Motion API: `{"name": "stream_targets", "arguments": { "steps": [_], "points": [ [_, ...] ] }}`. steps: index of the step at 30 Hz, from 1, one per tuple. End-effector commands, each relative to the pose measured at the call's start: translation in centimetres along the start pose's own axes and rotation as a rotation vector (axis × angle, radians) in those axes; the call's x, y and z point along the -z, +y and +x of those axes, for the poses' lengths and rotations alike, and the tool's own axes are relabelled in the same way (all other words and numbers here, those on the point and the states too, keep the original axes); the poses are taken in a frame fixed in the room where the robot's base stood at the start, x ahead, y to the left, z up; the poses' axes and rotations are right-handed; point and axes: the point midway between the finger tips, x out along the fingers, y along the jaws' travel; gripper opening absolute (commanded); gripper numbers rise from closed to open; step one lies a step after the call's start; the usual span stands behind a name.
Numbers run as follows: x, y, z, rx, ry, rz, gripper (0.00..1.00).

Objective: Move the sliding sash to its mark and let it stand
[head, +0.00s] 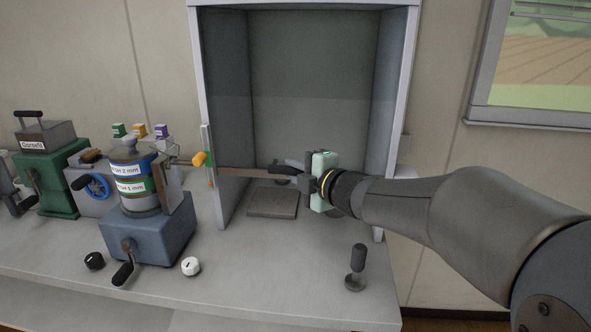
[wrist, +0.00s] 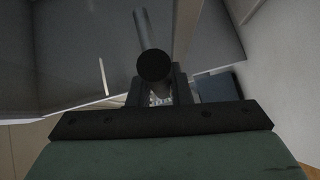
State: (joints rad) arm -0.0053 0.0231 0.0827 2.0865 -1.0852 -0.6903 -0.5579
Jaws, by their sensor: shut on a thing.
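The sliding sash (head: 240,173) is a thin bar with what looks like a clear pane above it, across the front of a grey cabinet, well above the bench. My gripper (head: 300,174) reaches in from the right and is shut on the dark sash handle (head: 283,170) at the bar. In the wrist view a dark round bar (wrist: 153,65) lies between the fingers of my gripper (wrist: 158,88). An orange-yellow knob or pointer (head: 200,158) sits on the cabinet's left post, near the bar's height; I cannot tell whether it is the mark. My gripper hides the bar's right part.
A flat grey plate (head: 273,203) lies inside the cabinet. A dark upright handle (head: 357,262) stands at the bench's front right. A blue-grey sieve machine (head: 150,232) stands left, with black (head: 94,261) and white (head: 190,266) knobs before it. The bench front centre is clear.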

Motion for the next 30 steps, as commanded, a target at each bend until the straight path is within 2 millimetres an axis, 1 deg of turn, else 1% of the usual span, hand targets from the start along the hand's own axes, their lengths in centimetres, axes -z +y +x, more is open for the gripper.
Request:
{"name": "stream_targets", "arguments": {
  "steps": [4,5,6,7,15,19,23,30],
  "points": [
    [0.0,0.1,0.0,0.0,-0.001,0.0,0.0],
    [0.0,0.1,0.0,0.0,-0.001,0.0,0.26],
    [0.0,0.2,0.0,-0.001,-0.001,0.0,0.38],
    [0.0,0.2,0.0,-0.001,-0.001,0.0,0.4],
    [0.0,0.2,-0.1,-0.002,-0.001,-0.001,0.4],
    [-0.1,0.3,-1.0,-0.002,-0.002,-0.003,0.4],
    [0.0,0.3,-3.3,-0.003,-0.002,-0.002,0.4],
    [0.0,0.3,-9.2,-0.003,-0.004,-0.001,0.4]
  ]
}}
